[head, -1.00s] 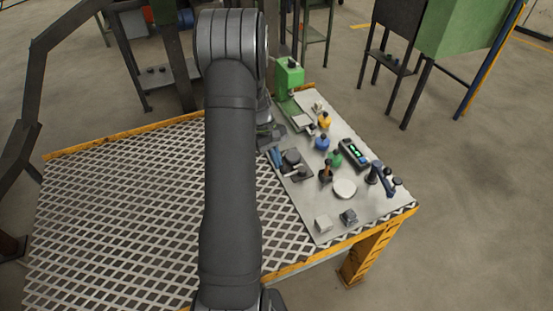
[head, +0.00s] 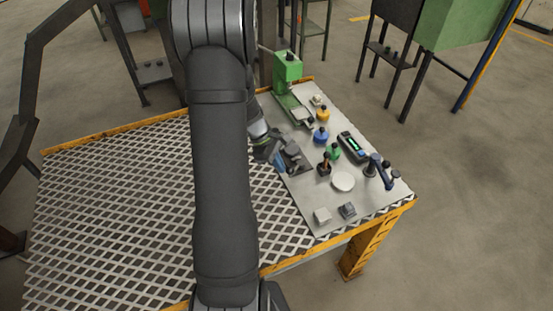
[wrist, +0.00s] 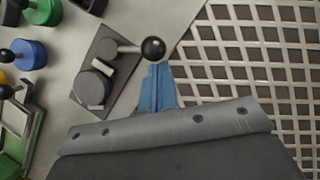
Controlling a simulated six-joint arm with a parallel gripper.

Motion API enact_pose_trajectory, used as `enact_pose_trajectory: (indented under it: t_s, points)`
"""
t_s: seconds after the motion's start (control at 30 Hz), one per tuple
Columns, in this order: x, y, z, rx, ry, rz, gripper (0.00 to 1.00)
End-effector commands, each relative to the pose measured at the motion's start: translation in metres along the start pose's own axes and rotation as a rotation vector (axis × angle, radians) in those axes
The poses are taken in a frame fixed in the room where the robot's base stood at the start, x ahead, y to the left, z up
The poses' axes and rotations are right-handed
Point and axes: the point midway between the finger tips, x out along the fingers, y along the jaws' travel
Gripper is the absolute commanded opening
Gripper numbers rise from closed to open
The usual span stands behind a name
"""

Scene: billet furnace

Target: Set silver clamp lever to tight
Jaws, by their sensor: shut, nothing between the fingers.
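The clamp is a dark plate (wrist: 107,62) carrying a grey round block (wrist: 91,88). Its silver lever (wrist: 129,48) ends in a black ball knob (wrist: 153,49) on the right in the wrist view. My gripper (wrist: 157,68) has blue fingers, shut and empty, with their tips close beside the knob. Whether they touch it I cannot tell. In the head view the clamp plate (head: 298,164) lies on the grey panel, and my gripper (head: 280,165) is at its left side. The lever is too small to make out there.
A green press (head: 288,72) stands at the panel's back. Blue (head: 321,136), yellow (head: 323,114) and green (head: 333,152) knobbed pieces sit nearby. A dark display box (head: 352,147) and a blue-handled lever (head: 380,172) are to the right. The mesh tabletop (head: 130,215) at left is clear.

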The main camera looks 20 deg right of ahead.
Motion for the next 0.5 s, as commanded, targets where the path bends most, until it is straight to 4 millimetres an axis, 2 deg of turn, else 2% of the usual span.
enact_pose_trajectory:
  t_s: [0.5]
  points:
    - [0.017,-0.018,0.034,-0.431,0.0,0.214,0.0]
